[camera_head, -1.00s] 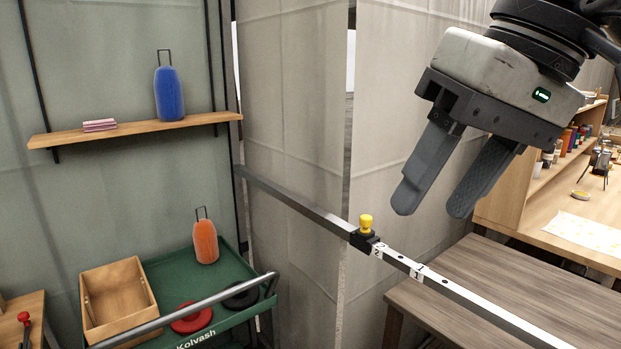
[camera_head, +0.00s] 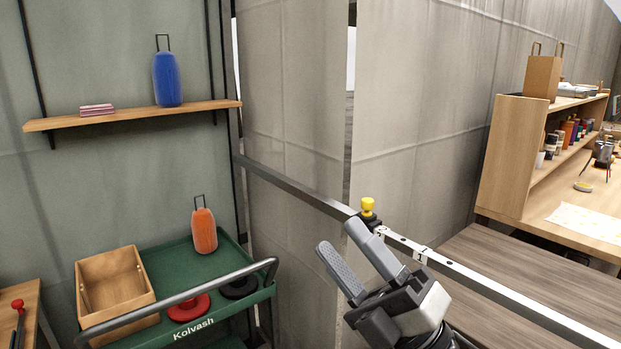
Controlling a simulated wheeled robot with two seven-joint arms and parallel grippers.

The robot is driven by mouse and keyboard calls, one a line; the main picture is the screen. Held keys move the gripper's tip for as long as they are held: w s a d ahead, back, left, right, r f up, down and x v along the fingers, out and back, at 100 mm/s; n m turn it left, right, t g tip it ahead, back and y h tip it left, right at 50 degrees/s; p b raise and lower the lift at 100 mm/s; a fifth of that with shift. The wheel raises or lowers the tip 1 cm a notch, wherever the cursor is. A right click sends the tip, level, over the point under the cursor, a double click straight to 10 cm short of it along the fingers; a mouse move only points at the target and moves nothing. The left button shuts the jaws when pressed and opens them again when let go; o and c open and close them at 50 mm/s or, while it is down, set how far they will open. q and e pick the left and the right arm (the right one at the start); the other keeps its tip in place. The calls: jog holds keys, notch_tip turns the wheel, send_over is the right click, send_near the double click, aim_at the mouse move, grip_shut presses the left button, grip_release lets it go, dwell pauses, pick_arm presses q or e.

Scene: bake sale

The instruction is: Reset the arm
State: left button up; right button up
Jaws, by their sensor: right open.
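My right gripper (camera_head: 352,256) is low, right of centre, with its two grey fingers pointing up and to the left. The fingers are apart with nothing between them. One fingertip overlaps the metal rail (camera_head: 290,187) in the picture, just below the yellow knob (camera_head: 367,206) on its black clamp. I cannot tell whether they touch. My left gripper does not show.
A green cart (camera_head: 166,258) holds a wooden box (camera_head: 113,287), an orange bottle (camera_head: 204,232), a red disc (camera_head: 188,308) and a black disc (camera_head: 239,288). A wall shelf (camera_head: 200,106) carries a blue bottle (camera_head: 167,80). A wooden table (camera_head: 530,270) stands at right.

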jog(key=w+d+f+m+t+h, duration=0.1)
jog(key=d+f+m+t+h, duration=0.3)
jog(key=f+m+h, duration=0.85)
jog(key=s+d+f+m+g+h, duration=0.1)
jog(key=s+f+m+g, duration=0.2)
jog(key=f, duration=0.5)
jog(key=s+d+f+m+g+h+b, duration=0.1)
jog(key=s+d+f+m+g+h, duration=0.1)
jog(key=s+f+m, duration=0.3)
jog(key=s+d+f+m+g+h, duration=0.2)
jog(key=s+f+m+g, duration=0.2)
jog(key=f, duration=0.9)
jog(key=s+m, duration=0.1)
jog(key=m, duration=0.2)
jog(key=shift+d+b, duration=0.2)
jog(key=shift+b, duration=0.15)
jog(key=shift+s, duration=0.1)
